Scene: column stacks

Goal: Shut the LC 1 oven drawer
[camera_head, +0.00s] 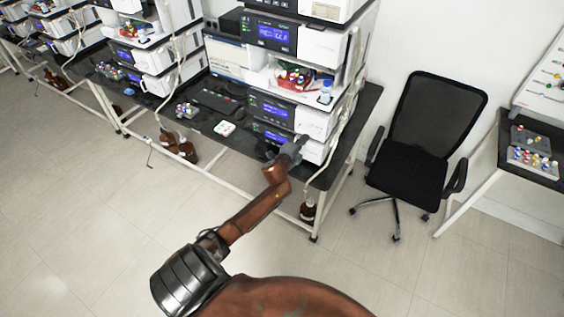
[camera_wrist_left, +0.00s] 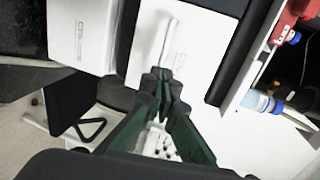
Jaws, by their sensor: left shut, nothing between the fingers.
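The instrument stack (camera_head: 315,122) stands on the black bench, with white-fronted modules one above the other. My left gripper (camera_head: 300,144) is at the front of its lowest modules, shut and empty. In the left wrist view the dark fingers (camera_wrist_left: 158,84) are together in front of a white panel (camera_wrist_left: 187,58) with small print and a long raised strip. Another white labelled panel (camera_wrist_left: 82,38) lies to its left, across a dark gap. Which panel is the oven drawer, and how far it stands out, I cannot tell. I cannot tell whether the fingers touch the panel. My right gripper is not in view.
A black office chair (camera_head: 420,125) stands right of the bench. Tubing hangs along the stack's right side. A brown bottle (camera_head: 308,210) stands under the bench. The floor in front is clear.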

